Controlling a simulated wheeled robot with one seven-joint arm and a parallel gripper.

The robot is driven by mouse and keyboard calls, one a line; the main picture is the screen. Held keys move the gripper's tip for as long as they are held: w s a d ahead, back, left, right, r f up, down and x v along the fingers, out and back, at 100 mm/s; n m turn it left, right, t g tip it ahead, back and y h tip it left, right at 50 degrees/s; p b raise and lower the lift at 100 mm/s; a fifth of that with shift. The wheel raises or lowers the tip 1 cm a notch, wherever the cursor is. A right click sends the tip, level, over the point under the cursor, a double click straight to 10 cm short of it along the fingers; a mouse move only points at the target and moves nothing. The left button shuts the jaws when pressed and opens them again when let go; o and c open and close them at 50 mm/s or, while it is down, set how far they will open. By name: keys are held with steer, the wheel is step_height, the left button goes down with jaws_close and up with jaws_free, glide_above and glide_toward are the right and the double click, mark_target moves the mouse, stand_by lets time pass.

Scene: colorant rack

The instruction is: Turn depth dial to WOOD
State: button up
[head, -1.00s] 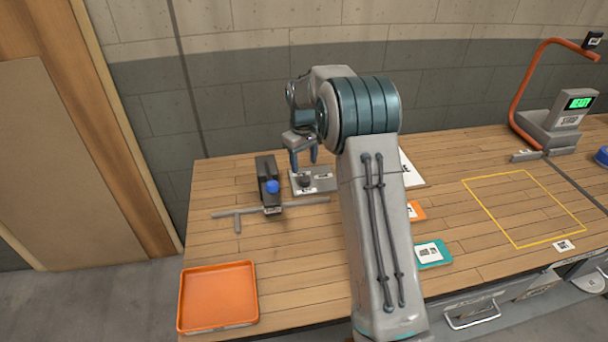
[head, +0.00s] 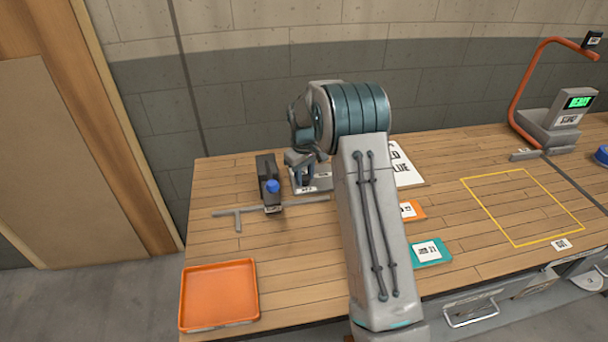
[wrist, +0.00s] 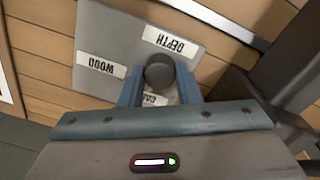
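The depth dial is a round dark knob (wrist: 160,72) on a grey plate (wrist: 112,28), seen from above in the wrist view. In the head view my gripper (head: 303,177) is down at the plate (head: 322,183) and hides the knob. No pointer mark on the knob is readable.
A dark block with a blue knob (head: 267,181) stands just left of the plate. A grey T-shaped rail (head: 235,212) lies in front. An orange tray (head: 218,295) is at the front left. A white sheet (head: 405,168) and orange and teal cards (head: 430,252) lie right of my arm.

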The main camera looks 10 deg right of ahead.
mark_target(304, 177)
steer(key=shift+m, duration=0.4)
steer(key=m+b, duration=0.1)
steer(key=m, duration=0.3)
steer(key=shift+m+b, duration=0.3)
steer(key=shift+b, duration=0.1)
steer(key=m, duration=0.6)
steer(key=shift+m, duration=0.4)
steer(key=o, duration=1)
steer(key=shift+b, duration=0.3)
step_height(304, 177, up, 14)
steer(key=shift+w+a+f+b, duration=0.1)
steer(key=shift+w+a+b, duration=0.05)
steer(key=shift+b, duration=0.2)
